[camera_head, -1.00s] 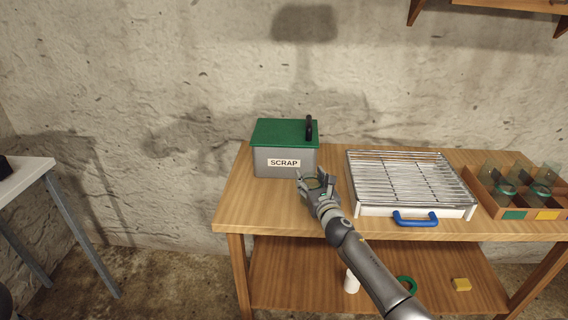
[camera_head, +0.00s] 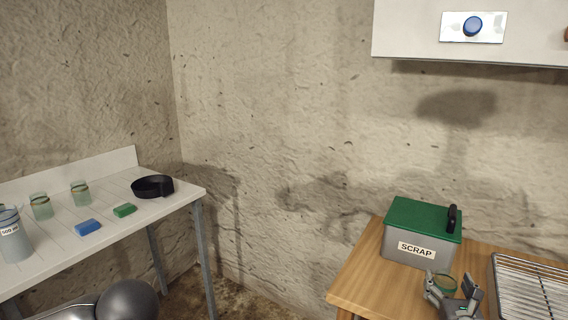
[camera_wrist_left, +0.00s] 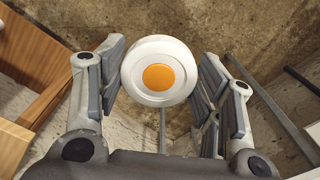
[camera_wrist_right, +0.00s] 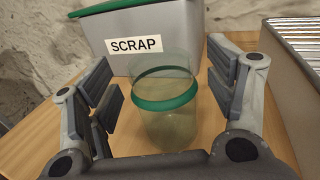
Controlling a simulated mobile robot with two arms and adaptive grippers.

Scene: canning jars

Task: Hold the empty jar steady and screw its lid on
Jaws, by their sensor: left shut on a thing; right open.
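A clear glass jar (camera_wrist_right: 163,118) with a green band stands upright on the wooden table in the right wrist view, and it looks empty. My right gripper (camera_wrist_right: 161,78) is open, with one finger on each side of the jar and gaps visible. The gripper (camera_head: 450,284) and jar (camera_head: 445,281) also show at the lower right of the head view. My left gripper (camera_wrist_left: 161,60) is shut on a round white lid with an orange centre (camera_wrist_left: 159,77), held clear of any table. The left gripper is outside the head view.
The grey SCRAP box (camera_head: 411,250) with a green top stands just behind the jar. A wire rack (camera_head: 528,295) is right of it.

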